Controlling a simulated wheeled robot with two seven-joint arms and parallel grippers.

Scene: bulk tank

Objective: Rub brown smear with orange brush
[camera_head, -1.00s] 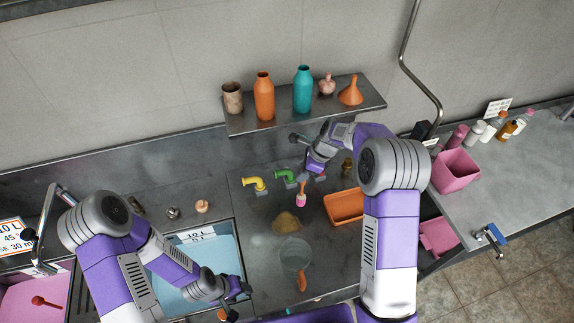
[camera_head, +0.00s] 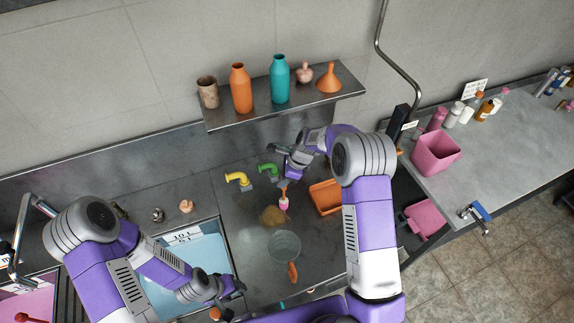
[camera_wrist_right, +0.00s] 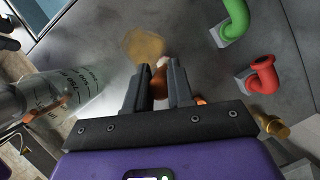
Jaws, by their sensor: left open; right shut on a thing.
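The brown smear (camera_head: 273,216) is a tan patch on the steel counter, right of the sink. It also shows in the wrist view (camera_wrist_right: 143,43), just ahead of my fingers. My right gripper (camera_head: 287,182) is shut on the orange brush (camera_head: 284,201), whose pink and white head points down at the smear's upper right edge. I cannot tell whether the head touches the smear. In the wrist view the brush (camera_wrist_right: 159,80) sits between the fingers, mostly hidden. My left gripper (camera_head: 228,297) is open and empty near the sink's front right corner.
A clear jug (camera_head: 284,246) with an orange handle stands in front of the smear. An orange tray (camera_head: 325,198) lies to its right. Yellow (camera_head: 238,179) and green (camera_head: 268,169) taps stand behind, with a red tap (camera_wrist_right: 263,75). A blue sink (camera_head: 190,270) lies left.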

